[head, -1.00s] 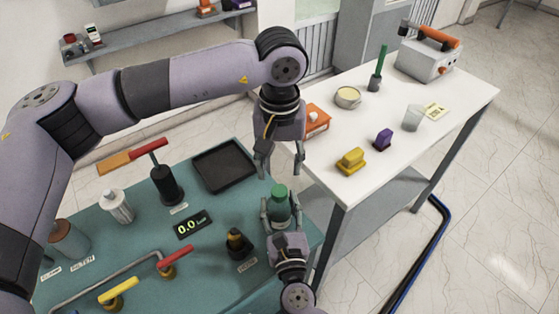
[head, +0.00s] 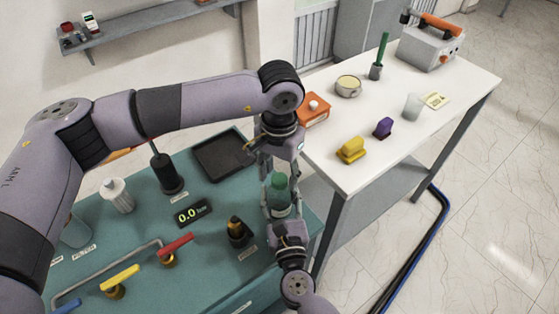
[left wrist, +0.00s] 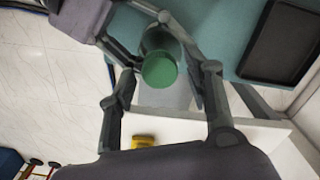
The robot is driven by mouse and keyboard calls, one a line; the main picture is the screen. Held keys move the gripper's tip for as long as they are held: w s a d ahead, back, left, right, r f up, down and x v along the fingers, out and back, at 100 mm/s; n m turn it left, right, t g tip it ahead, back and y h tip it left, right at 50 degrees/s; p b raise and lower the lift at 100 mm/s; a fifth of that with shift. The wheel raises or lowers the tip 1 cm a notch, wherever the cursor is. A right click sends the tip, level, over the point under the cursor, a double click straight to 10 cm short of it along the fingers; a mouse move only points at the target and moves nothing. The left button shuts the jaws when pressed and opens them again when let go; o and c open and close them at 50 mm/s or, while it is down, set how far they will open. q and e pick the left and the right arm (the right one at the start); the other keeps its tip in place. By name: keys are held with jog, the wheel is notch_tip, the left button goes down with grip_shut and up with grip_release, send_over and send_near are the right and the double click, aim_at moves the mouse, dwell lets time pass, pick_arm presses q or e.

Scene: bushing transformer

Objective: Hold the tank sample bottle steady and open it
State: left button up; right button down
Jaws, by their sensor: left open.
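The tank sample bottle (head: 279,203) is green with a green cap (head: 279,181). It is upright near the right end of the teal bench. My right gripper (head: 278,214) comes from the front with a finger on each side of the bottle body and is shut on it. My left gripper (head: 268,170) points down from above, open, its fingers low around the cap. In the left wrist view the cap (left wrist: 159,71) lies between my left fingers (left wrist: 160,80), with gaps visible. Whether either finger touches the cap is unclear.
A white table (head: 400,140) to the right holds several items, including a yellow block (head: 352,150).

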pick_arm(q)
jog(key=shift+f, duration=0.4)
jog(key=shift+c, duration=0.2)
grip_shut()
